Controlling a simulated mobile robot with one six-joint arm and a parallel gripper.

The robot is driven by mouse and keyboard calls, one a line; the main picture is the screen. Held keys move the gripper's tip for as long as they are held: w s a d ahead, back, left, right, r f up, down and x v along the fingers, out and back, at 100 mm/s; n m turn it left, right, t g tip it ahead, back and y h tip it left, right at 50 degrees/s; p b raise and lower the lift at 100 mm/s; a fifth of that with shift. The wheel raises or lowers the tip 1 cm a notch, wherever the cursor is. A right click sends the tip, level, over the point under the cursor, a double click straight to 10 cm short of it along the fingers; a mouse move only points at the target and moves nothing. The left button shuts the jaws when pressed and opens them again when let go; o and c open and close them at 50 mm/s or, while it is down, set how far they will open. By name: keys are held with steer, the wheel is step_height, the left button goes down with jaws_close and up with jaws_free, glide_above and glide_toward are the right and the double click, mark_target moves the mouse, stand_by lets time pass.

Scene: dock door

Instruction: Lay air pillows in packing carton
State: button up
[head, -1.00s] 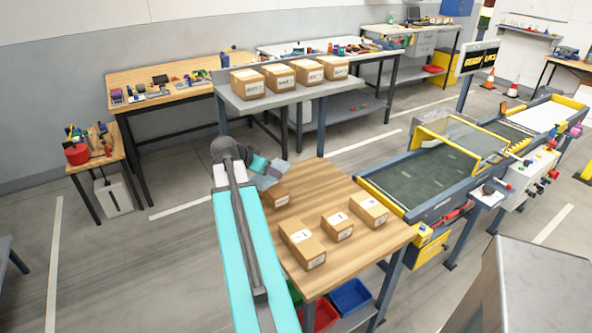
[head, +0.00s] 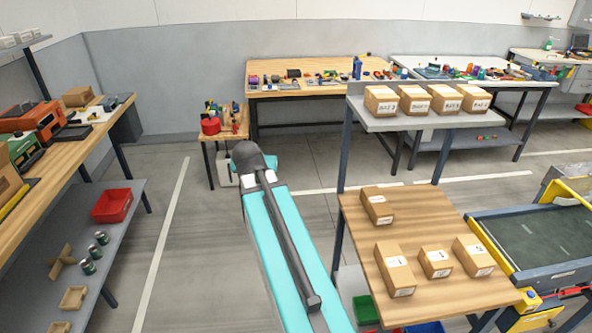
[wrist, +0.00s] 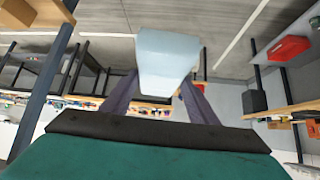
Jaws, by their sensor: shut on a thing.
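In the wrist view my gripper (wrist: 166,80) is shut on a pale blue-white air pillow (wrist: 168,55), which sits between the two dark fingers and sticks out past them. In the head view the gripper and pillow are hidden behind my arm. I cannot tell which box is the packing carton. Several labelled cardboard boxes, seemingly closed, stand on the wooden table (head: 440,298), one of them at its back left (head: 377,206). More labelled boxes (head: 414,99) stand in a row on the grey shelf (head: 395,124) above.
At left, a workbench (head: 60,140) holds an orange machine (head: 30,117) and a brown box (head: 77,96); its lower shelf has a red bin (head: 112,205) and cans. A small stand with a red pot (head: 210,126) is beyond my arm. A conveyor (head: 535,240) is at right. Floor between is clear.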

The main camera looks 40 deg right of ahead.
steer(key=w+a+r+n+y+p, duration=0.1)
steer(key=w+a+r+n+y, duration=0.1)
steer(key=a, duration=0.7)
steer(key=w+a+r+n+t+y+p, duration=0.1)
steer(key=w+a+r+n+y, duration=0.1)
steer(key=a, duration=0.8)
steer(key=w+a+r+n+t+y+p, duration=0.1)
steer(key=a+n, duration=0.3)
steer(key=a, duration=0.6)
steer(key=shift+w+r+y, duration=0.4)
steer(key=shift+w+r, duration=0.15)
steer(key=shift+r, duration=0.25)
